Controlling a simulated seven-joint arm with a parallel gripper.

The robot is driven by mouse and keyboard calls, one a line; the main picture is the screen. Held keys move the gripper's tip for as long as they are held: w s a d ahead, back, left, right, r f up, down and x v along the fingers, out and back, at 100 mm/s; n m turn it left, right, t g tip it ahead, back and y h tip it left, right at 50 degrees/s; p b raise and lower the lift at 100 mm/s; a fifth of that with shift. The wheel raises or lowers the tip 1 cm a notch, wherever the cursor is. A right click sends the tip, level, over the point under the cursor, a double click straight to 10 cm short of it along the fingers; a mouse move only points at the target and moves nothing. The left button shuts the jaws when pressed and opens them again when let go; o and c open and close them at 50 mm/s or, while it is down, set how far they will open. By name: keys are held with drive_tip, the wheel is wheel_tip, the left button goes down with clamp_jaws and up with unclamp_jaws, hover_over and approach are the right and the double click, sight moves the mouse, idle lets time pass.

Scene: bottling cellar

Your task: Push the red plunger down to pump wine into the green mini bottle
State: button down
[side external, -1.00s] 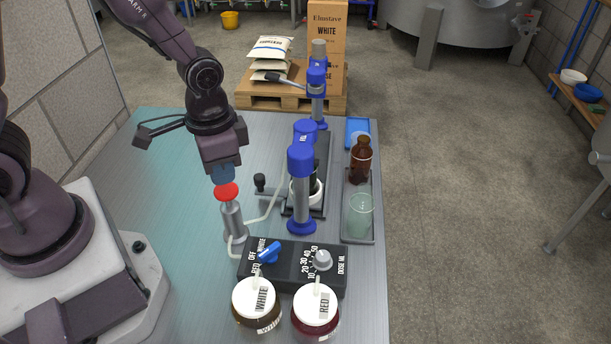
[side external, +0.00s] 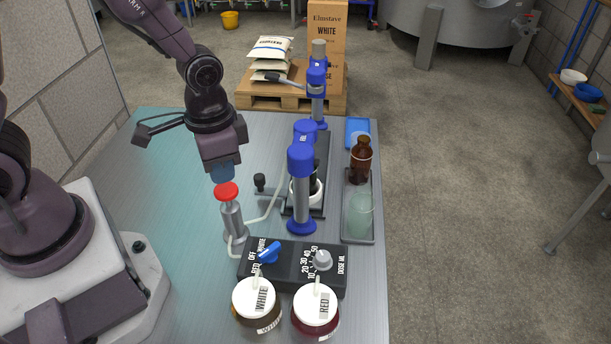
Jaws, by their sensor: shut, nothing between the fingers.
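The red plunger (side external: 227,191) is the round cap on top of an upright silver pump cylinder (side external: 234,222), left of the black control box. My gripper (side external: 223,173) is shut and empty, pointing down just above the cap. From this angle I cannot tell whether its fingertips touch the cap. I cannot make out the green mini bottle for certain; the blue-topped column (side external: 301,195) hides part of the filling station behind it. A pale green glass vessel (side external: 359,216) stands in the tray on the right.
The control box (side external: 293,268) has a blue selector knob (side external: 268,252) and a grey dose knob (side external: 322,260). A brown bottle (side external: 361,162) stands in the right tray (side external: 358,240). The table's left part is clear.

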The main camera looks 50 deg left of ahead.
sight(226, 188)
drive_tip(key=shift+f, duration=0.3)
drive_tip(key=shift+f, duration=1.85)
drive_tip(key=shift+r, duration=2.15)
drive_tip(key=shift+r, duration=2.55)
